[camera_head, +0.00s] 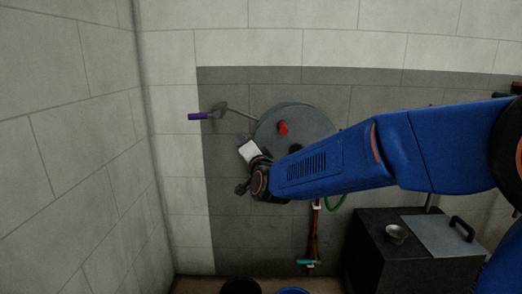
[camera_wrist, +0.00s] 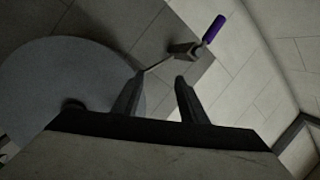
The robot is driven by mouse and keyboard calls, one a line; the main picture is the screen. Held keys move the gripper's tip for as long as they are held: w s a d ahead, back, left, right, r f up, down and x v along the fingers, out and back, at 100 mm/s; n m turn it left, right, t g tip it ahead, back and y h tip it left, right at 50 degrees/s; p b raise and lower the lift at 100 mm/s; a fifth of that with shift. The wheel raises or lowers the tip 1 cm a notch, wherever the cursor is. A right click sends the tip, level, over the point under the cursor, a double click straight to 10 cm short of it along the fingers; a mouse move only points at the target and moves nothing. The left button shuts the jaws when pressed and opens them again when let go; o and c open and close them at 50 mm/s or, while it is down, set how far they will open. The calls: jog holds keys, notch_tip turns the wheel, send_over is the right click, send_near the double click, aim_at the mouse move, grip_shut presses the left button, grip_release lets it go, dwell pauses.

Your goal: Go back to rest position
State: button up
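My gripper (camera_wrist: 158,82) shows in the wrist view with its two dark fingers apart and nothing between them. In the head view my blue arm reaches left across the wall, and its end is in front of the lower left of a round grey disc (camera_head: 298,117). The gripper's fingers are hard to make out there. A purple handle (camera_head: 198,116) on a grey rod sticks out left of the disc. The handle also shows in the wrist view (camera_wrist: 214,28), beyond the fingertips and apart from them. A red knob (camera_head: 283,128) is on the disc.
A dark cabinet (camera_head: 375,250) at lower right bears a small metal bowl (camera_head: 396,234) and a grey plate with a black handle (camera_head: 462,228). A teal-handled item (camera_head: 308,262) hangs below the arm. A dark bucket (camera_head: 240,287) stands on the floor. A side wall closes the left.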

jog(key=s+d+f+n+g+h, duration=0.2)
jog(key=s+d+f+n+g, duration=0.4)
jog(key=s+d, duration=0.8)
jog(key=s+d+f+n+g+h, duration=0.1)
jog(key=s+d+f+g, duration=0.45)
jog(key=s+d, duration=0.8)
jog(key=s+d+f+g+h, duration=0.1)
jog(key=s+d+f, duration=0.2)
jog(key=s, duration=0.4)
jog(key=s+d+f+n+h, duration=0.1)
jog(key=s+d+f, duration=0.2)
jog(key=s+f, duration=0.2)
jog(key=s, duration=0.3)
jog(key=shift+s+g, duration=0.3)
jog(key=shift+g, duration=0.05)
